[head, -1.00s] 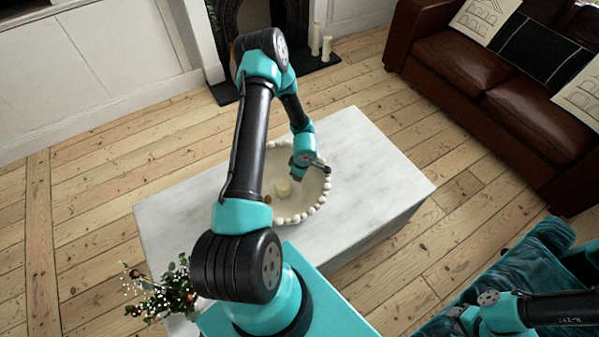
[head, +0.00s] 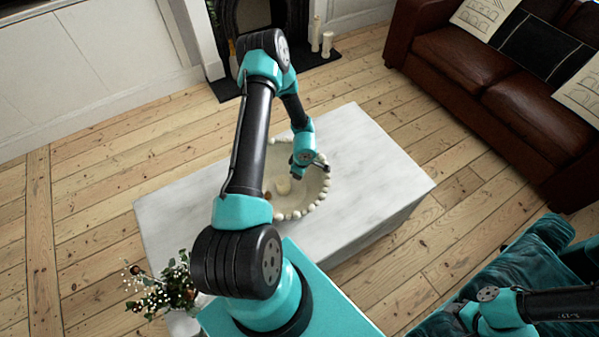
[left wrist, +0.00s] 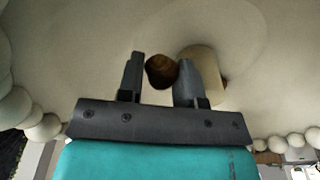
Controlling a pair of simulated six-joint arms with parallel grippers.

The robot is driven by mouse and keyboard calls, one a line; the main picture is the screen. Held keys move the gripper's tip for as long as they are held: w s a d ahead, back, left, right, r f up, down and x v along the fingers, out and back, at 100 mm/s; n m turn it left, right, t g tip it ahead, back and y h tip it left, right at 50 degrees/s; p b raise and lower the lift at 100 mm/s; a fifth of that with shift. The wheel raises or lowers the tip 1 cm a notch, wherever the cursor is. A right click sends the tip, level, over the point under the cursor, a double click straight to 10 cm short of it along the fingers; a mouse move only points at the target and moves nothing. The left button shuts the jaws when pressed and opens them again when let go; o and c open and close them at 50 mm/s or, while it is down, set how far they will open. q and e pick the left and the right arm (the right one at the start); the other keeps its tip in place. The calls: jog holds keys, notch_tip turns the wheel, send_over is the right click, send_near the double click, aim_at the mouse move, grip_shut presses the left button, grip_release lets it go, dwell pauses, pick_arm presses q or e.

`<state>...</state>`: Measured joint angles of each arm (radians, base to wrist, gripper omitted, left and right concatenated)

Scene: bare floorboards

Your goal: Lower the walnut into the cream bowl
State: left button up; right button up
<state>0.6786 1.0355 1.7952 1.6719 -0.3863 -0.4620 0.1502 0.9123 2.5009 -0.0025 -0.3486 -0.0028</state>
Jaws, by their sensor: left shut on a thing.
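The cream bowl (head: 316,184), rimmed with white beads, is on the white marble table in the head view; its pale inside (left wrist: 60,50) fills much of the left wrist view. My left gripper (left wrist: 161,62) is inside the bowl's outline with its fingers shut on the brown walnut (left wrist: 161,73). In the head view my left gripper (head: 300,172) hides the walnut it holds. A cream candle-like cylinder (left wrist: 203,68) stands close beside the right finger. My right gripper (head: 462,309) is at the lower right, small and dark, its fingers unclear.
The marble table (head: 375,185) has bare room right of the bowl. A small brown thing (head: 268,196) shows at the bowl's left, partly beside my arm. A leafy plant (head: 168,285) stands near the table's front left. A brown sofa (head: 490,90) is at the back right.

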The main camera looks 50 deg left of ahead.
pick_arm(q)
jog(key=shift+f, duration=0.25)
dwell(0.4)
jog(key=o, duration=1)
jog(key=r, duration=0.5)
jog(key=d+r, duration=0.1)
jog(key=r, duration=0.5)
jog(key=d+r, duration=0.1)
jog(key=r, duration=0.5)
jog(key=shift+w+r, duration=0.15)
jog(key=shift+w, duration=0.2)
jog(key=shift+d, duration=0.1)
